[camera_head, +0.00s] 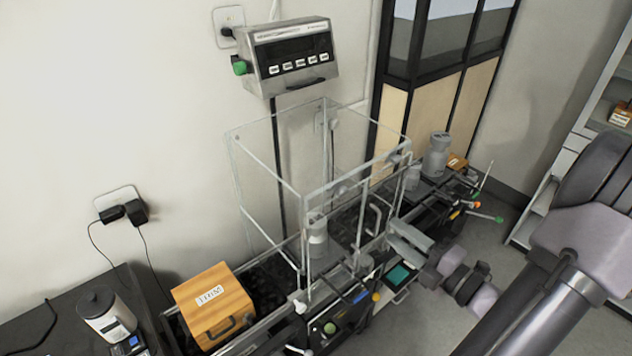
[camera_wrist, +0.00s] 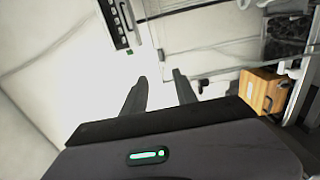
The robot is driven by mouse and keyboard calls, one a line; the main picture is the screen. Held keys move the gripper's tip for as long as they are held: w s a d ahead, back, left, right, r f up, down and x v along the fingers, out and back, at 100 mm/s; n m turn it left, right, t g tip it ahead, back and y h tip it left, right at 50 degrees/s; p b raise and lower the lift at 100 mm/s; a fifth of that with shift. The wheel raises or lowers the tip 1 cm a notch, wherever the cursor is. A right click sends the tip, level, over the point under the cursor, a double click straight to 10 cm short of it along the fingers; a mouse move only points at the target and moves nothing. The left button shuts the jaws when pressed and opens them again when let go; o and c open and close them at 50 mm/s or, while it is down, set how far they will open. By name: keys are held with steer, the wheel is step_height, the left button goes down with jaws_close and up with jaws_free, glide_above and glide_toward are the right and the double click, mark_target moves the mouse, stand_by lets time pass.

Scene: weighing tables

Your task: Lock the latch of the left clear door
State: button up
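The clear enclosure (camera_head: 303,190) stands on the black weighing bench, with thin pale frame edges and see-through panels. A pale vertical handle (camera_head: 373,216) shows on its front right side. Small fittings (camera_head: 397,158) sit at its upper right corner. I cannot tell which one is the latch of the left door, or whether it is locked. My gripper (camera_head: 398,238) is in front of the enclosure's right side, close to the handle; contact cannot be judged. In the wrist view my gripper (camera_wrist: 160,92) has its two fingers apart with nothing visible between them.
A labelled wooden box (camera_head: 213,303) sits left of the enclosure; it also shows in the wrist view (camera_wrist: 262,91). A display unit (camera_head: 290,58) is above the enclosure. Grey weights (camera_head: 437,158) stand at the right. A white-and-black container (camera_head: 106,318) is at lower left. Floor is free at right.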

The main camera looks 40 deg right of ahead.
mark_target(344, 194)
steer(key=w, duration=1.4)
steer(key=shift+w+a+f, duration=0.1)
steer(key=shift+w+a, duration=0.25)
steer(key=shift+w, duration=0.05)
steer(key=shift+w+a, duration=0.1)
steer(key=shift+w, duration=0.3)
jaws_close()
